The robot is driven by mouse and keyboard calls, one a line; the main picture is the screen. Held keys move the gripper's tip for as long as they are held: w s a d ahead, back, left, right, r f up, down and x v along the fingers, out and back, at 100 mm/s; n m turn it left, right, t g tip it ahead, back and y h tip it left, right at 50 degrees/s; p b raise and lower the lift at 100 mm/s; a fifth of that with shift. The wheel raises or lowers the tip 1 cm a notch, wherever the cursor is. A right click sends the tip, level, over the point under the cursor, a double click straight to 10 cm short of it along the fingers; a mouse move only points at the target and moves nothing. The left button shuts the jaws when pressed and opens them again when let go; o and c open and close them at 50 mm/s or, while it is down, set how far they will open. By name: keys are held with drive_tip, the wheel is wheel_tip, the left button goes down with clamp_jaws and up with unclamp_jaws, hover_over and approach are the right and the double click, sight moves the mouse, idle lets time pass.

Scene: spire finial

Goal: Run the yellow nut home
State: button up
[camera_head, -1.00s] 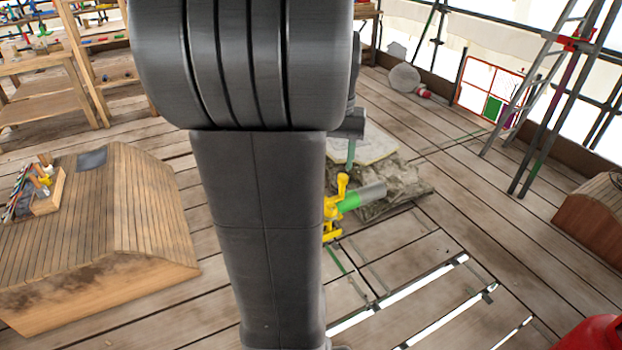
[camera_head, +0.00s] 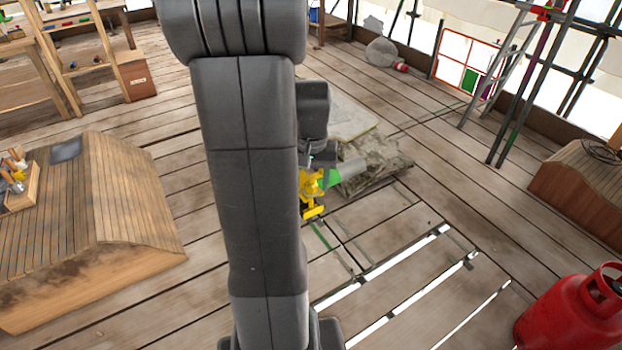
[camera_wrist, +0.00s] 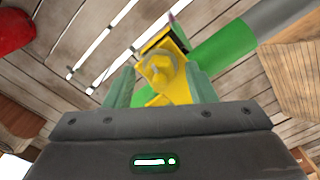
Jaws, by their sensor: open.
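The yellow nut (camera_wrist: 165,88) lies between the two pale green fingers of my gripper (camera_wrist: 158,86) in the wrist view. The fingers are open, one on each side, and I see a gap to at least the left one. A dull round end, perhaps a stud, shows at its middle. In the head view the yellow parts (camera_head: 312,187) sit just below my gripper, partly behind my arm. I cannot tell there where the nut ends and other yellow parts begin. A green collar (camera_wrist: 222,48) and a grey cylinder (camera_wrist: 285,15) join them on the right.
A rough grey stone slab (camera_head: 378,165) lies behind the cylinder. Slots (camera_head: 400,265) of bright light open between the floorboards in front. A red gas bottle (camera_head: 572,315) stands at the right, a wooden hump (camera_head: 110,215) at the left. A ladder (camera_head: 497,65) stands at the back right.

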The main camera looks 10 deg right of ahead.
drive_tip(key=c, duration=1)
drive_tip(key=shift+o, duration=0.2)
drive_tip(key=shift+m, duration=0.3)
drive_tip(key=m, duration=0.3)
drive_tip(key=shift+m, duration=0.3)
drive_tip(key=m, duration=0.3)
drive_tip(key=shift+m, duration=0.3)
drive_tip(key=m, duration=0.3)
drive_tip(key=shift+m, duration=2.2)
